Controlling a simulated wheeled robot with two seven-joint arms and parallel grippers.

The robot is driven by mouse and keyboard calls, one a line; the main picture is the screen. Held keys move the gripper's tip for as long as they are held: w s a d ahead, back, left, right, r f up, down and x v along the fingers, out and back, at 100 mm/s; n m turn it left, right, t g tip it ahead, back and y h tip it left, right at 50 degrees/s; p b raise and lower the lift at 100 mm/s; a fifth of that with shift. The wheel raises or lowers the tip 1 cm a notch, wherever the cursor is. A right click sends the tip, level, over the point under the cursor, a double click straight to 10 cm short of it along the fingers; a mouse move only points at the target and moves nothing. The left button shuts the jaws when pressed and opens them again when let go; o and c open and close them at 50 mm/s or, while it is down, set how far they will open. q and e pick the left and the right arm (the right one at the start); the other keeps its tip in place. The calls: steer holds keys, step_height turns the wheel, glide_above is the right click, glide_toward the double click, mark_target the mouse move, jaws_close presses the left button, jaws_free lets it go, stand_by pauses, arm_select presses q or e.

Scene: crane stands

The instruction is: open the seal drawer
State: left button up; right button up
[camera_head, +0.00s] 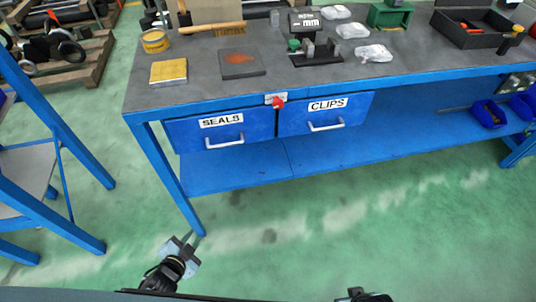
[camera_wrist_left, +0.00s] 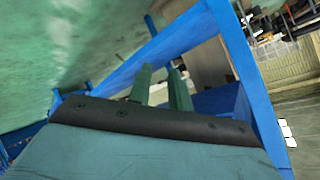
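The seal drawer (camera_head: 222,131) is a blue front labelled SEALS under the left end of the workbench, with a pale bar handle (camera_head: 225,143). It looks shut, level with the drawer beside it. A red knob on a light plate (camera_head: 277,101) sits at the top between the two drawers. My left gripper (camera_head: 187,246) is low in front of the bench's left front leg, below and left of the drawer handle, touching nothing that I can make out. In the left wrist view its two green fingers (camera_wrist_left: 160,88) stand apart with nothing between them. My right gripper's fingers are not visible.
The CLIPS drawer (camera_head: 325,113) is on the right, with its own handle. A blue frame (camera_head: 55,130) stands at left. The green floor (camera_head: 320,240) before the bench is clear.

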arm_select(q)
steer(key=w+d+r+m+t+h+b, duration=0.1)
steer(key=w+r+m+t+h+b, duration=0.25)
steer(key=w+r+m+b, duration=0.4)
steer(key=m+t+h+b, duration=0.2)
steer(key=m+h+b, duration=0.3)
steer(key=m, duration=0.3)
glide_toward(228, 144)
steer(key=shift+m, duration=0.25)
steer(key=shift+f+b+x, duration=0.15)
steer(key=shift+b+x, duration=0.2)
steer(key=shift+x, duration=2.2)
steer(key=shift+f+b+x, duration=0.1)
steer(key=shift+b+x, duration=0.25)
steer(key=shift+x, duration=2.2)
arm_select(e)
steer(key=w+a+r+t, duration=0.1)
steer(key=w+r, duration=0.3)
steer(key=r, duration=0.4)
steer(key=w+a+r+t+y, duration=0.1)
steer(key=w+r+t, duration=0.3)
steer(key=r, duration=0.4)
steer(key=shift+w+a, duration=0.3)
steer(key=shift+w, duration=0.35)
arm_select(q)
steer(key=shift+w+a, duration=0.1)
jaws_close()
